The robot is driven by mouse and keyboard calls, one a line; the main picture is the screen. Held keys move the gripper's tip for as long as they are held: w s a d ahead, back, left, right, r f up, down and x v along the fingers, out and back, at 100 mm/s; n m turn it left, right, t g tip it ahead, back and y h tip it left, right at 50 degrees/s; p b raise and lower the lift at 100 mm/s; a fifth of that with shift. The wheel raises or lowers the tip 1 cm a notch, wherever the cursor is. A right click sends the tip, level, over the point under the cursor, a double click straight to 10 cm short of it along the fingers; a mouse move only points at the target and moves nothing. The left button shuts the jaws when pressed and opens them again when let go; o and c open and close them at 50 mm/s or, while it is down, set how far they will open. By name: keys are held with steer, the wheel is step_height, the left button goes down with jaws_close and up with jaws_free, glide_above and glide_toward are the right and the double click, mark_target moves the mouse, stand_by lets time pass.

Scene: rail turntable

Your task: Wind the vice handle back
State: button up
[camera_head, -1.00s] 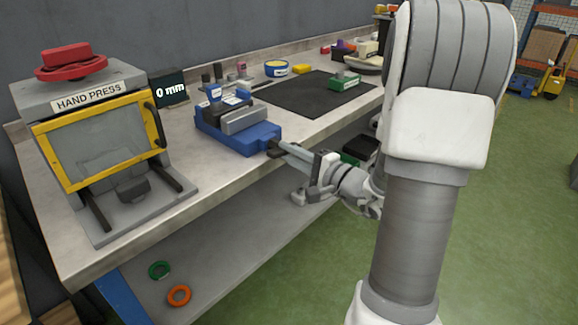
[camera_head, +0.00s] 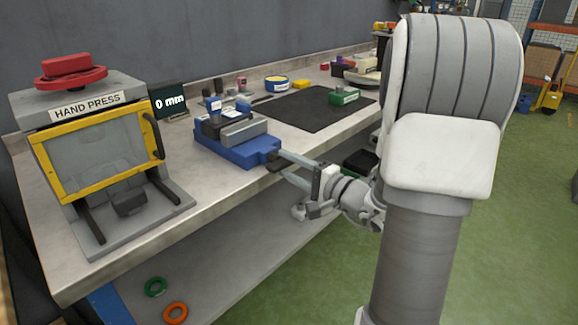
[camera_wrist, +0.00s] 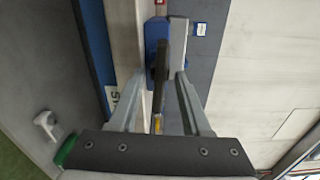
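The blue vice (camera_head: 233,150) with grey jaws sits on the bench near its front edge. Its dark handle (camera_head: 277,166) is at the vice's front end, partly hidden by my fingers. In the wrist view the handle (camera_wrist: 159,72) is a dark bar reaching back between my fingers. My gripper (camera_head: 281,163) is at the front of the vice, beyond the bench edge. In the wrist view my gripper (camera_wrist: 161,76) has its two fingers apart, one on each side of the handle. Gaps show beside the bar, though contact at the fingertips cannot be told.
A hand press (camera_head: 100,150) with a yellow-framed guard stands at the left. A lower shelf (camera_head: 235,235) holds green and orange rings. Green floor is open at the right.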

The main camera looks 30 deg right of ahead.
steer(key=shift+s, duration=0.1)
steer(key=p+v, duration=0.2)
steer(key=v, duration=1.5)
steer(key=shift+s, duration=0.1)
